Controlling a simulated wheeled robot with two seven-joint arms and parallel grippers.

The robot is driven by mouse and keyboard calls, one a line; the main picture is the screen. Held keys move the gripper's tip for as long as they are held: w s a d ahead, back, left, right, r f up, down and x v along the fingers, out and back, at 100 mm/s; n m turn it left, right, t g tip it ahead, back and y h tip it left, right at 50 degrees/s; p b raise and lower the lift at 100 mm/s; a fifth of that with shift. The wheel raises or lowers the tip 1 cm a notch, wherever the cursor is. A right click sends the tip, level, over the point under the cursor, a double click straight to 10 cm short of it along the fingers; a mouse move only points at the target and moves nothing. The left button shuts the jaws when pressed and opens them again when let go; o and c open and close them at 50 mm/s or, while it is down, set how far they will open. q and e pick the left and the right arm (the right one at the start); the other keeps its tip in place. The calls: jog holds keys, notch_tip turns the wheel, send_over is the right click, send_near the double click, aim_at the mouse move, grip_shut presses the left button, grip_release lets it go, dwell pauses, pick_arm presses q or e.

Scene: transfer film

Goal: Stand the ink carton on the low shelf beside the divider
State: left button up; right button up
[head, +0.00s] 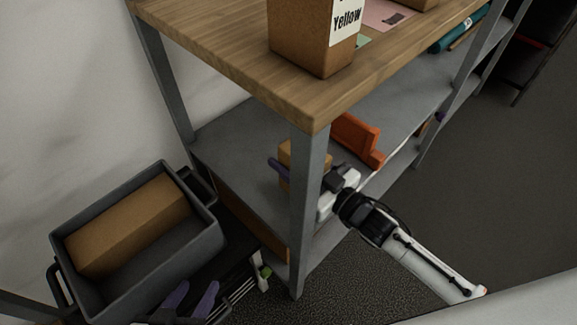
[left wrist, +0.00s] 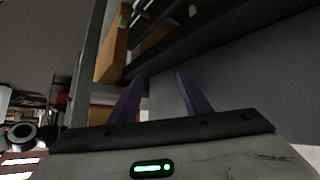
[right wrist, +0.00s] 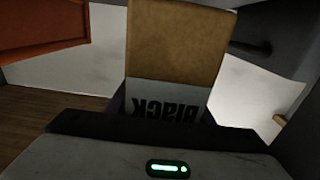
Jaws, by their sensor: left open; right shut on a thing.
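The ink carton (head: 290,153), brown with a white label, is in my right gripper (head: 286,171) over the low grey shelf (head: 235,142), partly hidden behind the front post. In the right wrist view the carton (right wrist: 178,45) fills the middle, its label reading "Black" upside down. I cannot tell whether its base touches the shelf. The orange divider (head: 353,136) stands on the shelf to the right of the carton, with a gap between; it also shows in the right wrist view (right wrist: 40,28). My left gripper (head: 190,302) is open and empty, low beside the grey bin; its fingers show apart (left wrist: 160,80).
A carton labelled "Yellow" (head: 312,40) stands on the wooden top (head: 235,68) above the shelf. A grey bin (head: 212,235) with a brown box (head: 130,228) inside is at lower left. The grey post (head: 304,215) stands in front of the shelf corner.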

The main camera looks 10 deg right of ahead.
jog(key=shift+w+a+r, duration=0.2)
jog(key=shift+w+a, duration=0.05)
jog(key=shift+w, duration=0.1)
pick_arm(q)
jog(key=shift+f+b, duration=0.7)
jog(key=shift+b, duration=0.1)
pick_arm(e)
notch_tip(320, 180, down, 3)
pick_arm(q)
jog(key=shift+d+r, duration=0.1)
pick_arm(e)
jog(key=shift+f, duration=0.3)
pick_arm(q)
jog(key=shift+s+r, duration=0.15)
jog(key=shift+r, duration=0.1)
jog(key=shift+f, duration=0.1)
pick_arm(e)
jog(key=o, duration=1.6)
jog(key=shift+f, duration=0.25)
